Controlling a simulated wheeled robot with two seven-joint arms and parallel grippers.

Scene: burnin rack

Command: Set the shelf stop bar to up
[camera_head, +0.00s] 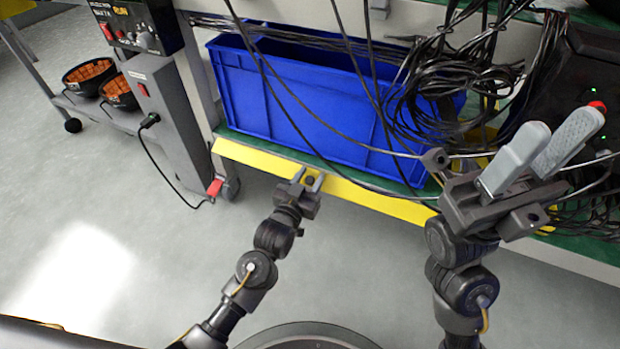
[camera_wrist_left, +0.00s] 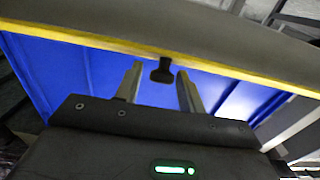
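The shelf stop bar (camera_head: 375,199) is a long yellow strip along the front of the lower shelf, below its green edge in the head view. In the left wrist view the yellow bar (camera_wrist_left: 90,42) crosses the picture, with a dark knob (camera_wrist_left: 162,70) on it. My left gripper (camera_head: 312,180) is at the bar's front; its fingers (camera_wrist_left: 158,79) are apart, with the knob between their tips. Whether they touch it, I cannot tell. My right gripper (camera_head: 565,125) is raised at the right, its two grey fingers apart with nothing seen between them.
A blue bin (camera_head: 300,100) stands on the shelf behind the bar. Black cables (camera_head: 450,80) hang over the bin and near my right gripper. A grey control post (camera_head: 165,105) stands left of the shelf. The floor (camera_head: 110,220) at the front left is clear.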

